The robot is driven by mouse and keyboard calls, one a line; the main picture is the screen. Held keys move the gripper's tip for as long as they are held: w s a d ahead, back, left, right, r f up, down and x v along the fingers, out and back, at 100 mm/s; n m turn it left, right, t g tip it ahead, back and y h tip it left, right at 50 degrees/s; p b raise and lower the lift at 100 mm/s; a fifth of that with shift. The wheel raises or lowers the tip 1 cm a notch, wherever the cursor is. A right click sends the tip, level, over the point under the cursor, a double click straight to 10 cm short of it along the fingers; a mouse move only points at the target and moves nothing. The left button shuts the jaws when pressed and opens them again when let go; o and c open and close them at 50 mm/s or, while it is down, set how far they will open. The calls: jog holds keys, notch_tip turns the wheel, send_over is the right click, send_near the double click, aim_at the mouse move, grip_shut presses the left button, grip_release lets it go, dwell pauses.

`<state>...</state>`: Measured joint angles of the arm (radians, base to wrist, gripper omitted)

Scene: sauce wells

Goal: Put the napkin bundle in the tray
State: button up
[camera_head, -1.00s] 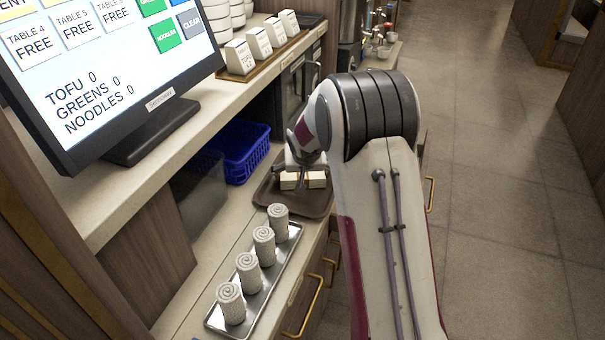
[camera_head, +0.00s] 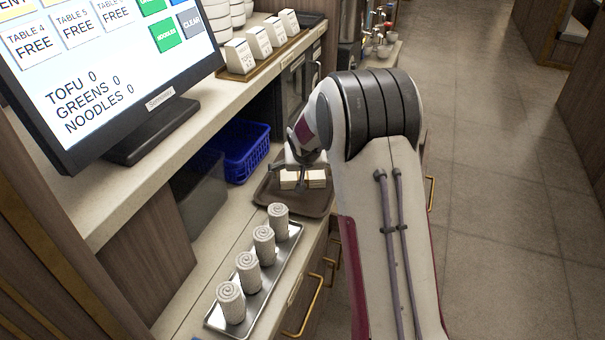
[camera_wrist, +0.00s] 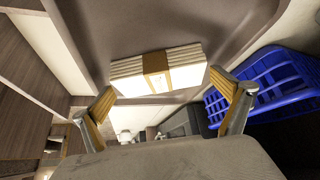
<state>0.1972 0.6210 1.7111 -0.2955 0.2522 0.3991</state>
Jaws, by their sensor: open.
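The napkin bundle (camera_head: 317,179) is a pale stack with a brown band. It lies in the brown tray (camera_head: 320,206) on the lower counter. In the wrist view the bundle (camera_wrist: 131,71) shows its layered edges and band, resting against the tray's surface (camera_wrist: 210,35). My gripper (camera_head: 289,176) is low over the tray at the bundle. In the wrist view its two fingers (camera_wrist: 165,88) are spread, one toward each end of the bundle, with gaps visible. My gripper hides part of the bundle in the head view.
A metal tray (camera_head: 213,321) with several rolled towels (camera_head: 248,272) stands in front. A blue basket (camera_head: 243,150) is behind left, under the upper shelf (camera_head: 170,150). An order screen (camera_head: 110,70) stands on that shelf. Open floor lies right.

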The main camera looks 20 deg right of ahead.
jog(key=v, duration=1.1)
jog(key=shift+r, duration=0.25)
jog(key=shift+s, duration=0.15)
dwell(0.3)
jog(key=s+a+r+n, duration=0.1)
jog(key=s+a+r, duration=0.35)
jog(key=s, duration=0.45)
jog(key=s+a+r+n, duration=0.1)
jog(key=s+a+r, duration=0.2)
jog(key=s+r, duration=0.45)
jog(key=s+a+f+n+y, duration=0.1)
jog(key=s+a, duration=0.1)
jog(key=s, duration=0.8)
jog(key=s+a+f+y, duration=0.1)
jog(key=s+a+f, duration=0.1)
jog(key=s, duration=0.9)
jog(key=shift+a+n+g, duration=0.3)
jog(key=shift+a+n, duration=0.1)
jog(key=shift+a, duration=0.4)
